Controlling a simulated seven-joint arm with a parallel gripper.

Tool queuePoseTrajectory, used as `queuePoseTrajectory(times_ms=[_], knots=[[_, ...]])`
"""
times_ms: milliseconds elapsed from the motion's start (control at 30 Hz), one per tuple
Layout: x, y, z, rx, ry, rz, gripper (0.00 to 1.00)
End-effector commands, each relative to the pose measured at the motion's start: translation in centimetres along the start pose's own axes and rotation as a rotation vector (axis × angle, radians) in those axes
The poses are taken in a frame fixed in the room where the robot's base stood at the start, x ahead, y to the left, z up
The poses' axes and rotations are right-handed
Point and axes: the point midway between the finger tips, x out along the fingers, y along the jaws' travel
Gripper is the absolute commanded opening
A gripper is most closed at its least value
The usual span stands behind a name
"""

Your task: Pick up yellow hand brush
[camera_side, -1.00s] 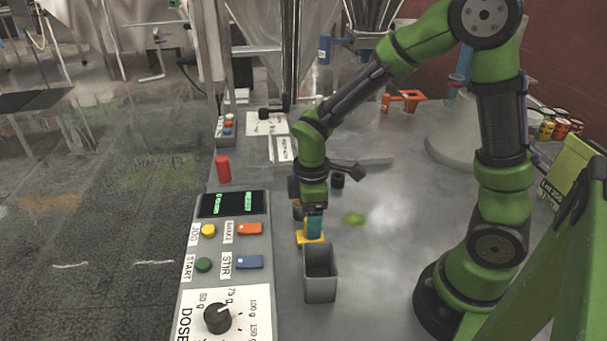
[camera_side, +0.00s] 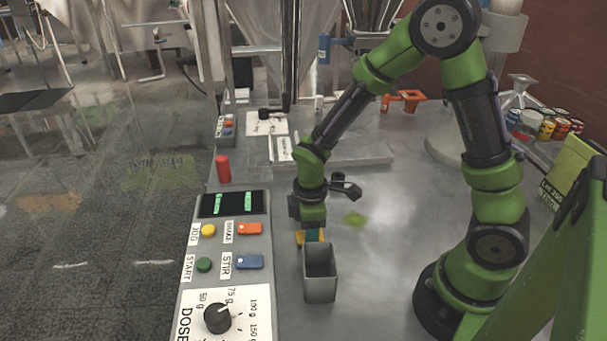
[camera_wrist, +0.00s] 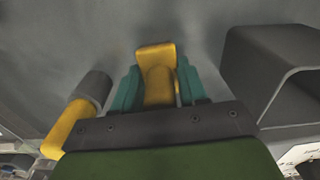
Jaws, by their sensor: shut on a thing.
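The yellow hand brush (camera_wrist: 157,72) lies between the two teal fingers of my gripper (camera_wrist: 160,88) in the wrist view, with a finger against each side. My gripper is shut on it. In the side view, a bit of yellow (camera_side: 301,238) shows at the fingertips of my gripper (camera_side: 313,236), low at the table, just behind the grey bin. Most of the brush is hidden there by my gripper and the bin. I cannot tell whether it is clear of the table.
An open grey bin (camera_side: 320,284) stands close in front of my gripper; it also shows at the right in the wrist view (camera_wrist: 250,75). A yellow piece with a dark grey end (camera_wrist: 78,115) lies left of my fingers. The control panel (camera_side: 230,275) is at left. Table room is free to the right.

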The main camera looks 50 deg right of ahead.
Motion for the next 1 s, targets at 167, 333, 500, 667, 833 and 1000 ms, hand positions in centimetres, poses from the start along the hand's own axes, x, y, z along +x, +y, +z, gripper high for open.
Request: queuePoseTrajectory(times_ms=[167, 333, 500, 667, 833, 1000], knots=[[0.0, 0.0, 0.0, 0.0, 0.001, 0.0, 0.11], [-0.5, 0.1, -0.1, 0.0, 0.002, 0.002, 0.11], [-3.2, 0.1, -0.1, 0.0, 0.006, 0.005, 0.11], [-6.5, 0.1, -0.1, 0.001, 0.006, 0.005, 0.11], [-9.1, 0.1, -0.1, 0.001, 0.003, 0.003, 0.11], [-10.0, 0.0, 0.0, -0.001, 0.0, 0.0, 0.11]])
